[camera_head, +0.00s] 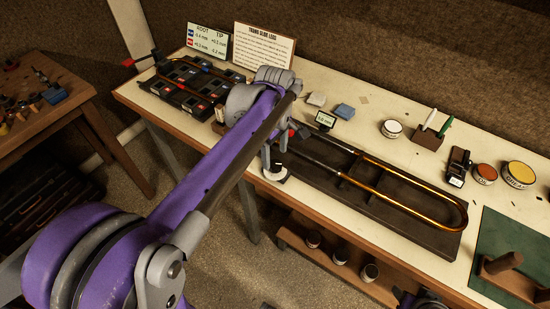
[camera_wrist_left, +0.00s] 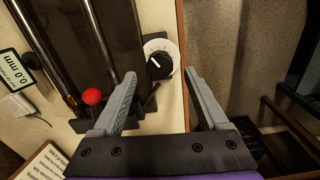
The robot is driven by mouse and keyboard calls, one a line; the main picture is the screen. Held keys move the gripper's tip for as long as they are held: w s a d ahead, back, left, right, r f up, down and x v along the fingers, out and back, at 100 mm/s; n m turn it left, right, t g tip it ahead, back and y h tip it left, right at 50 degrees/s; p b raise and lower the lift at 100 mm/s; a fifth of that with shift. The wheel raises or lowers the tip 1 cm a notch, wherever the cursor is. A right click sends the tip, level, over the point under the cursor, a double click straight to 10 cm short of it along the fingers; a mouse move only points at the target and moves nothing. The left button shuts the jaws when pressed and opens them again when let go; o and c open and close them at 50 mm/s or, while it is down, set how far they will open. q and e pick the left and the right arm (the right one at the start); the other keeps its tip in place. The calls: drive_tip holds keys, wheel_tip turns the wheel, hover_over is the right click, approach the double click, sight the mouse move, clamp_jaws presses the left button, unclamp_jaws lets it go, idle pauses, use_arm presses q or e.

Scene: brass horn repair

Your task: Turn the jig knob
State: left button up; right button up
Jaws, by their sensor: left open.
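The jig knob (camera_wrist_left: 158,65) is a black knob with a white pointer line on a white dial (camera_wrist_left: 151,47) at the edge of the dark jig board. In the head view the dial (camera_head: 276,174) sits at the board's near left corner, partly under my left gripper (camera_head: 272,158). In the left wrist view my left gripper (camera_wrist_left: 160,74) is open, with the knob seen between and just beyond its fingertips; no contact shows. The jig board (camera_head: 415,225) carries a U-shaped brass slide (camera_head: 440,198). A small display (camera_wrist_left: 15,72) reads 0.0 mm.
A red ball-ended lever (camera_wrist_left: 92,97) stands close to one left finger. A black tray of parts (camera_head: 185,85) and two cards stand at the back left. Tins (camera_head: 518,174), a pen block (camera_head: 427,138) and a green mat (camera_head: 505,240) lie to the right.

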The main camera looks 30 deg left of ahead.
sight(275, 164)
use_arm(q)
wheel_tip(275, 164, up, 7)
drive_tip(key=shift+r, duration=0.15)
idle(0.5)
drive_tip(key=s+d+f+m+t+p, duration=0.1)
drive_tip(key=s+d+f+m+t, duration=0.4)
drive_tip(key=s+f+m, duration=0.7)
drive_tip(key=s+d+m, duration=0.2)
drive_tip(key=s+m, duration=0.1)
drive_tip(key=m, duration=0.1)
drive_tip(key=shift+d+f, duration=0.15)
drive_tip(key=shift+f, duration=0.25)
idle(1.2)
